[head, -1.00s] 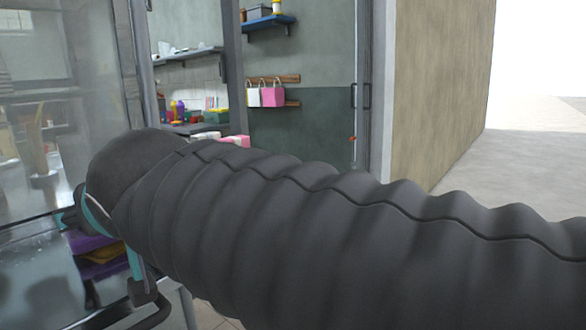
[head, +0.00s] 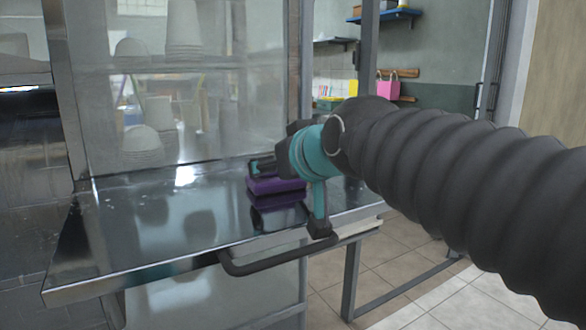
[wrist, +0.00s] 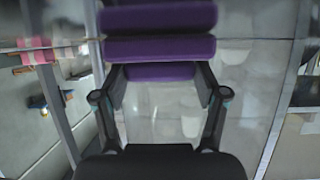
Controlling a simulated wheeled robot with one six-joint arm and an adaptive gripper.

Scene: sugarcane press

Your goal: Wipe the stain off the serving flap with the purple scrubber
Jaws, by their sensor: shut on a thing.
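The purple scrubber (head: 275,186) is at the right part of the shiny metal serving flap (head: 120,232). My gripper (head: 262,168) is shut on the scrubber, with the arm reaching in from the right. The wrist view shows the scrubber (wrist: 158,48) as purple bands across the top, between the fingers. A purple reflection shows in the flap just below it in the head view. I cannot tell if the scrubber touches the flap. I cannot make out a stain; the dark patches on the flap look like reflections.
A glass panel (head: 215,85) stands behind the flap, with stacked cups (head: 143,146) behind it. A dark handle bar (head: 270,262) runs along the flap's front edge. A pink bag (head: 388,86) hangs at the back right. Tiled floor (head: 400,255) lies open below right.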

